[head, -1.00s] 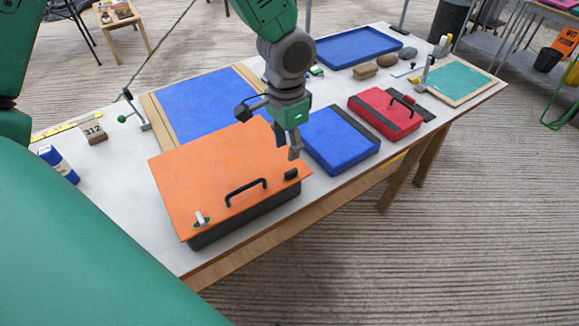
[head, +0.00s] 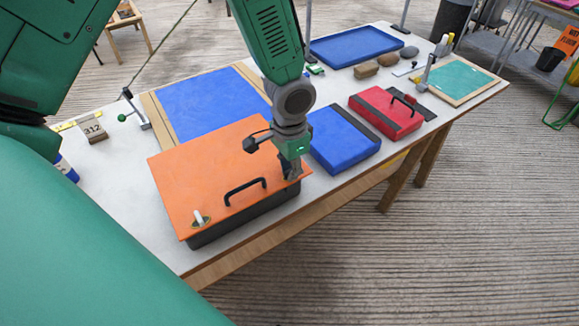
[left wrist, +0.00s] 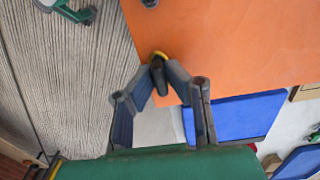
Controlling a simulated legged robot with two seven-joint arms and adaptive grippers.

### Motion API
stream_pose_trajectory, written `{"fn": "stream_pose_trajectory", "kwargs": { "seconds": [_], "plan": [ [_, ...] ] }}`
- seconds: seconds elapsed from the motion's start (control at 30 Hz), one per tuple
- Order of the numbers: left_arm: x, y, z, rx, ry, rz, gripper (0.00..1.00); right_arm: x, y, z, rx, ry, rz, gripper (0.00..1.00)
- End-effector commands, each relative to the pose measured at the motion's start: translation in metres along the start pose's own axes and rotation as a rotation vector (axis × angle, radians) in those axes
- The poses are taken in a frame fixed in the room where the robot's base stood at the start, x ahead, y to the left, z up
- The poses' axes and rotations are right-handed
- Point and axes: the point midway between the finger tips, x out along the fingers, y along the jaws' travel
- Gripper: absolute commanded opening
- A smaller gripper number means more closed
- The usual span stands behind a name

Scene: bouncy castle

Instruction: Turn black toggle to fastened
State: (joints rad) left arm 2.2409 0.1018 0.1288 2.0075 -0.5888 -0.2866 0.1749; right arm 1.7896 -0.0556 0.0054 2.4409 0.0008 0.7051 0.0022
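The orange-lidded case (head: 215,165) lies on the white table with a black handle on its lid. The black toggle (left wrist: 158,72) stands on a yellow-rimmed base at the lid's corner in the left wrist view. My left gripper (head: 292,176) is over that corner in the head view and largely hides the toggle there. In the left wrist view its two fingers (left wrist: 159,78) converge on either side of the toggle and appear shut on it. A white toggle (head: 199,217) stands at the lid's front left corner. My right gripper is not in view.
A blue case (head: 343,140) lies just right of the orange case, with a red case (head: 385,112) beyond it. A blue panel (head: 210,103) lies behind the orange case. The floor in front of the table is clear.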

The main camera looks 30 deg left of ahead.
Motion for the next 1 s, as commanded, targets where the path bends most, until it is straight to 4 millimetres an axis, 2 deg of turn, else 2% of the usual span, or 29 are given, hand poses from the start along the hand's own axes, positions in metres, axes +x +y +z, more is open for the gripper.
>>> {"fn": "stream_pose_trajectory", "kwargs": {
  "seconds": [0.03, 0.47, 1.0],
  "plan": [
    [-0.002, -0.005, -0.001, -0.004, 0.000, -0.010, 0.00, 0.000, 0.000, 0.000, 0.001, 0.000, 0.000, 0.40],
    [-0.005, -0.005, -0.003, -0.086, 0.009, -0.010, 0.00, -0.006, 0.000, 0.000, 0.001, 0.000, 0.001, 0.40],
    [-0.006, -0.007, -0.005, -0.551, 0.016, -0.009, 0.00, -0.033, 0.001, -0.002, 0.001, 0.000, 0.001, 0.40]
  ]
}}
